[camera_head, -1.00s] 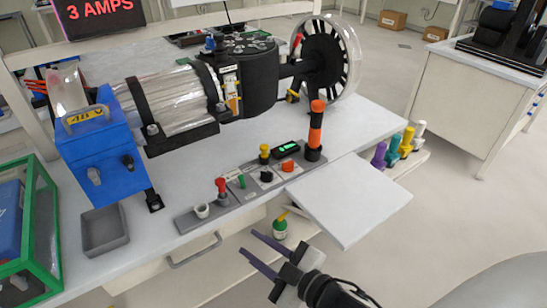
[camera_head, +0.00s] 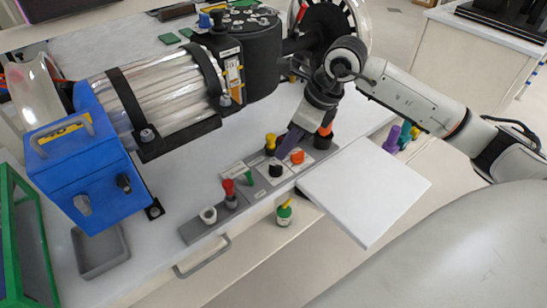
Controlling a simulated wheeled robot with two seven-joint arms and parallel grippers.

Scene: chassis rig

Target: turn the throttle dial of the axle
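The grey control panel (camera_head: 222,212) on the bench front carries several controls. They include a black dial (camera_head: 275,171), an orange dial (camera_head: 297,157), a yellow knob (camera_head: 270,142), a red knob (camera_head: 229,188) and a white knob (camera_head: 208,215). I cannot read which is the throttle dial. The axle (camera_head: 295,45) joins a black housing to the spoked wheel behind. My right gripper (camera_head: 287,144) points down over the panel's back right, just behind the orange dial. My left gripper is out of view.
An orange-and-black post (camera_head: 325,137) stands close by, partly hidden behind my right gripper. A white flat board (camera_head: 365,195) juts out at the front right. A blue box (camera_head: 85,165) and clear cylinder (camera_head: 165,103) stand left. A grey tray (camera_head: 100,262) lies front left.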

